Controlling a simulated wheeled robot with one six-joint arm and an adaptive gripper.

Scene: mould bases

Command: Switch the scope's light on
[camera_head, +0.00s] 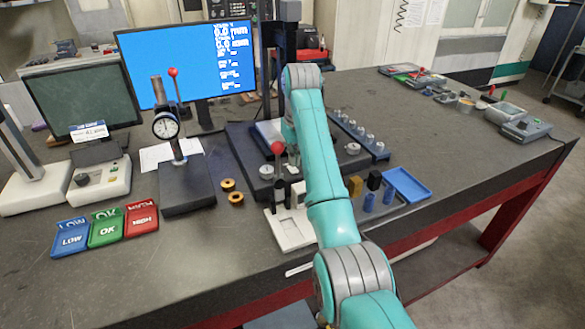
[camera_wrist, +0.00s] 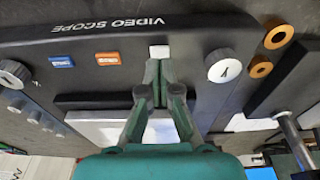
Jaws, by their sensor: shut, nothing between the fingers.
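The video scope's dark base (camera_wrist: 200,40) fills much of the wrist view, with its "VIDEO SCOPE" lettering upside down. A blue switch (camera_wrist: 61,61) and an orange switch (camera_wrist: 107,59) sit on it left of my gripper. A small white square (camera_wrist: 159,51) shows right at my fingertips; I cannot tell whether they touch it. My gripper (camera_wrist: 159,66) is shut and empty, over the base between two round knobs (camera_wrist: 225,68). In the head view the scope base (camera_head: 240,140) is partly behind my arm, which hides the switches. I cannot read which switch is the light's.
Two brass rings (camera_head: 232,190) lie left of the scope, beside a dial gauge stand (camera_head: 188,190). Blue, green and red trays (camera_head: 108,230) stand at the front left. A height gauge with a red knob (camera_head: 278,148) and a blue tray (camera_head: 407,184) are near my arm.

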